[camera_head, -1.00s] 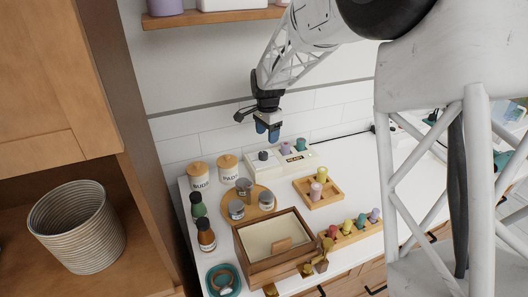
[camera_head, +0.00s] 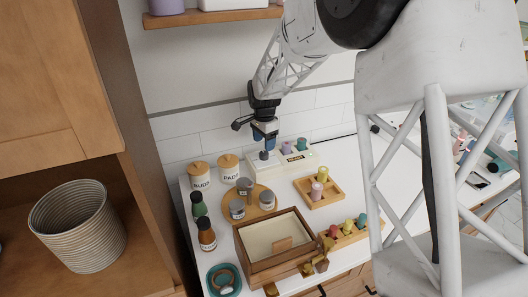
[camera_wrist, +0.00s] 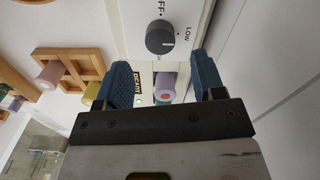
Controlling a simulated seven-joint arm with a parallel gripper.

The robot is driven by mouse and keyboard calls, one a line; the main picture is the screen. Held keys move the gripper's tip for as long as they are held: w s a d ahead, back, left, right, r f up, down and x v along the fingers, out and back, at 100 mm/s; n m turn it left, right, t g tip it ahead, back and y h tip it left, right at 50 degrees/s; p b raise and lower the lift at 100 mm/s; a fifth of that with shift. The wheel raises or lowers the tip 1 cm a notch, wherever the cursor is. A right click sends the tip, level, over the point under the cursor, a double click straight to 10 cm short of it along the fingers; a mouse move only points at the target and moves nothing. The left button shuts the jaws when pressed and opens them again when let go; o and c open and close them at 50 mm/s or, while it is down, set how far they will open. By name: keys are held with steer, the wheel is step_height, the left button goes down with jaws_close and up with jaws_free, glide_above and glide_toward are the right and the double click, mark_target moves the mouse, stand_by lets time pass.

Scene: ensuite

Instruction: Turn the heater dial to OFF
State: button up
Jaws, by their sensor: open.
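The white heater unit (camera_head: 281,161) stands at the back of the counter with a "READY" label. Its dark grey round dial (camera_wrist: 160,37) shows in the wrist view, with "OFF" printed above it and "LOW" to its right. The dial's light mark seems to point right, on the LOW side. The dial (camera_head: 264,155) also shows in the head view, just below my gripper (camera_head: 265,139). In the wrist view my gripper (camera_wrist: 162,66) is open and empty. Its two blue fingers are spread to either side of the dial's line, apart from the dial.
Purple and green rolls (camera_head: 302,144) stand in the unit's right part. The wall is close behind.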

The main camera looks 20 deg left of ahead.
mark_target(264, 153)
steer(key=shift+f, duration=2.4)
steer(key=shift+c, duration=0.3)
steer(key=c, duration=0.9)
steer(key=shift+o, duration=0.2)
